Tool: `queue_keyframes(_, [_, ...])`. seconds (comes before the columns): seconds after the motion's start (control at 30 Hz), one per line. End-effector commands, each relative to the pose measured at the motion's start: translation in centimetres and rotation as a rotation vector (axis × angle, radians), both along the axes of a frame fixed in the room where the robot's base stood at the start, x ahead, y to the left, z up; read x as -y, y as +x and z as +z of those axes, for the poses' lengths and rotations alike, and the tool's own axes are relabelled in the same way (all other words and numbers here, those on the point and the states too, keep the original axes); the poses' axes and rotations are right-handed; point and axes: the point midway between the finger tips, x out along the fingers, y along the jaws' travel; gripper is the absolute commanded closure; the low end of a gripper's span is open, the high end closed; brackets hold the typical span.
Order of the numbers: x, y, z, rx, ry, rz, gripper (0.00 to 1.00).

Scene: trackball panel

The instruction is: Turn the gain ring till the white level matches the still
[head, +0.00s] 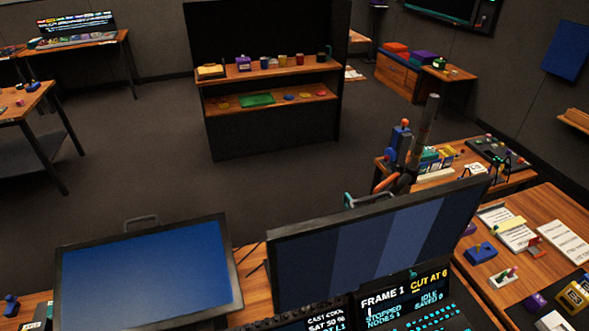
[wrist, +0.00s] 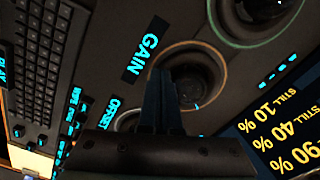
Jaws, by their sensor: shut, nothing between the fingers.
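In the wrist view, the gain ring (wrist: 222,67) is a dark round ring with a brownish rim around a black ball, beside the lit GAIN label (wrist: 145,49). My gripper (wrist: 161,72) is shut and empty. Its fingers overlap the ring's left side; I cannot tell whether they touch it. They hide part of the ring. A readout (wrist: 275,125) at the right lists STILL 10 %, 40 % and 90 %. In the head view, a monitor (head: 375,250) shows blue vertical bands of differing shade. My gripper is not seen there.
Another ring (wrist: 212,22) lies at the upper right in the wrist view, and an OFFSET label (wrist: 101,119) at the lower left. A keyboard (wrist: 38,45) is at the left. In the head view, a blue monitor (head: 145,275) stands left and a cluttered side table (head: 540,215) right.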

Motion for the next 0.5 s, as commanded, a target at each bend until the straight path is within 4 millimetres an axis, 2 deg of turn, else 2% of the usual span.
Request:
queue_keyframes(0.2, [-0.47,-0.35,-0.17,-0.002,-0.001,-0.122,1.00])
queue_keyframes(0.5, [-0.52,-0.37,-0.22,-0.002,-0.001,-0.137,1.00])
